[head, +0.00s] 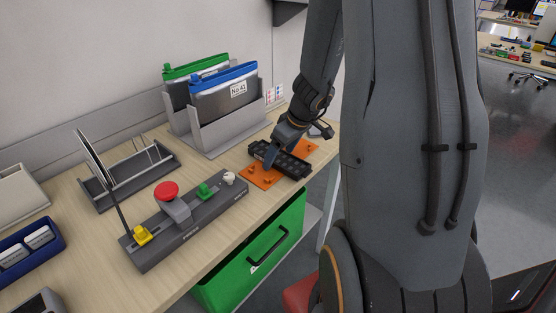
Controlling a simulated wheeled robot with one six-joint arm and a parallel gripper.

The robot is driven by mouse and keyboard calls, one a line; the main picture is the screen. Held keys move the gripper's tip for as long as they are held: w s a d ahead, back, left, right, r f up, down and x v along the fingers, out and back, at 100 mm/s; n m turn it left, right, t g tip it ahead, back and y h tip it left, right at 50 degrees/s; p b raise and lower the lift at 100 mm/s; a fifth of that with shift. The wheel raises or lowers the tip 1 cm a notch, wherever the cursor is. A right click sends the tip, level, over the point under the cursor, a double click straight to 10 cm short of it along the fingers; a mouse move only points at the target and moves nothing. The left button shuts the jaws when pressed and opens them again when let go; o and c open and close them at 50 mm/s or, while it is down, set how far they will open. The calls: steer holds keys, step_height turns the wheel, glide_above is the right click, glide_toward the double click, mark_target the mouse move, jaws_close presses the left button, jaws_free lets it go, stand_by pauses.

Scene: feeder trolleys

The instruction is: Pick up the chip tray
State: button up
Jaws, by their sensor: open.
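The chip tray (292,165) is a long black tray with a row of pockets. It lies across an orange plate (259,177) near the front edge of the wooden bench. My gripper (281,148) is right at the tray, reaching down from the upper right. One finger shows on the tray's near left side. The other finger is hard to make out, and I cannot tell whether the fingers touch the tray. My gripper is open. My arm hides part of the bench behind the tray.
Grey holders with a green-topped box (194,68) and a blue-topped box (223,94) stand behind. A control bar with a red button (166,191) is to the left. A green drawer (250,258) is under the bench (75,223). A blue bin (58,238) sits far left.

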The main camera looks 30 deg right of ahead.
mark_target(280, 158)
steer(key=c, duration=1.4)
steer(key=shift+o, duration=0.2)
step_height(280, 158, up, 10)
steer(key=f+b, duration=0.3)
steer(key=d+f+b, duration=0.1)
steer(key=f+b, duration=0.5)
steer(key=shift+w+d, duration=0.15)
steer(key=shift+d, duration=0.15)
steer(key=shift+f+b, duration=0.6)
steer(key=shift+b, duration=0.2)
steer(key=o, duration=1.3)
